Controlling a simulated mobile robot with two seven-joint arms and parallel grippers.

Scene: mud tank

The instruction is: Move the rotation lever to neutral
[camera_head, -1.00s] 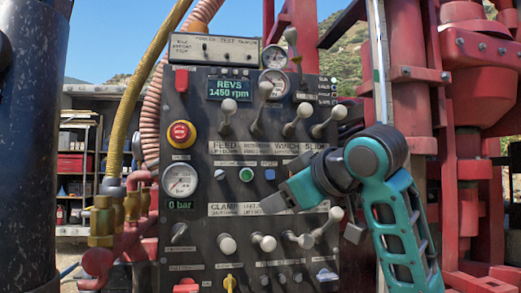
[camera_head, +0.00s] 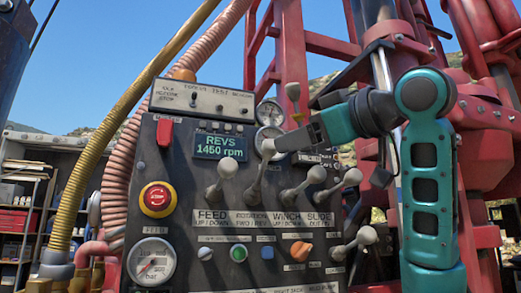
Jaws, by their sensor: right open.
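The rotation lever (camera_head: 257,178) stands on the control panel above the ROTATION label, second from the left in the upper lever row. Its pale knob (camera_head: 267,147) sits higher than those of the feed lever (camera_head: 228,168) and winch lever (camera_head: 317,175). My right gripper (camera_head: 284,142) is open, with its fingertips at the right side of the rotation lever's knob. I cannot tell whether they touch it or whether the knob lies between the fingers. My left gripper is not in view.
The slide lever (camera_head: 352,177) is below my right gripper. A red emergency stop (camera_head: 157,199) and a gauge (camera_head: 151,262) are at the panel's left. A small toggle box (camera_head: 203,99) tops the panel. Hoses run along the left, and red rig beams stand behind.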

